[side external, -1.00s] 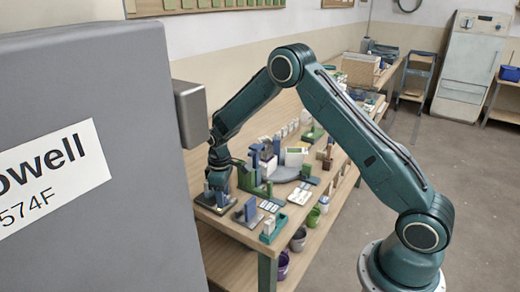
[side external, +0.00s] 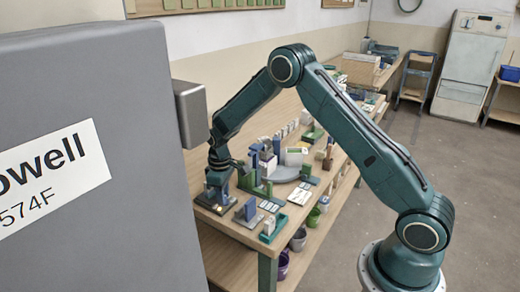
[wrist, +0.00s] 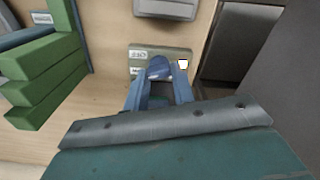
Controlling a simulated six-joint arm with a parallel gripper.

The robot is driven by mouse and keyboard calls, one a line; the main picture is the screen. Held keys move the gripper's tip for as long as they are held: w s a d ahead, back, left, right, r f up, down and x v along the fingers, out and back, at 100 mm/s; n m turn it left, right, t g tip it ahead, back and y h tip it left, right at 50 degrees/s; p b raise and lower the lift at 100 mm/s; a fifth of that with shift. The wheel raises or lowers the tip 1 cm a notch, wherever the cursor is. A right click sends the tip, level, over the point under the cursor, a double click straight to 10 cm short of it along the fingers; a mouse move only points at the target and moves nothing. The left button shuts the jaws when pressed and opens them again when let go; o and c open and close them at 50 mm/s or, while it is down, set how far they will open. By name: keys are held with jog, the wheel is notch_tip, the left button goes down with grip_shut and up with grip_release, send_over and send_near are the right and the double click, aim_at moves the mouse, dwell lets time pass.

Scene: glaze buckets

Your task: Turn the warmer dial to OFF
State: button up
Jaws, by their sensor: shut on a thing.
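The warmer dial (wrist: 158,68) is a small blue-grey knob on a grey-green plate (wrist: 178,51) in the wrist view. A white label reading OFF (wrist: 138,54) appears upside down to the left of the knob. A second label below it is partly covered. My gripper (wrist: 158,80) is shut on the dial, with a blue finger on each side of it. In the side external view my gripper (side external: 216,188) is low at the near left end of the bench, and the dial cannot be made out there.
A stepped green rack (wrist: 45,85) stands close to the left of my gripper in the wrist view. A dark grey box (wrist: 243,45) is at the right. The bench (side external: 232,226) carries several small blocks and cards. Buckets (side external: 298,238) sit below its edge.

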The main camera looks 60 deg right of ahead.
jog(key=m, duration=0.5)
jog(key=shift+d+m, duration=0.1)
jog(key=shift+m, duration=1.8)
jog(key=o, duration=1)
jog(key=shift+r, duration=0.15)
notch_tip(320, 180, up, 14)
jog(key=shift+f, duration=0.2)
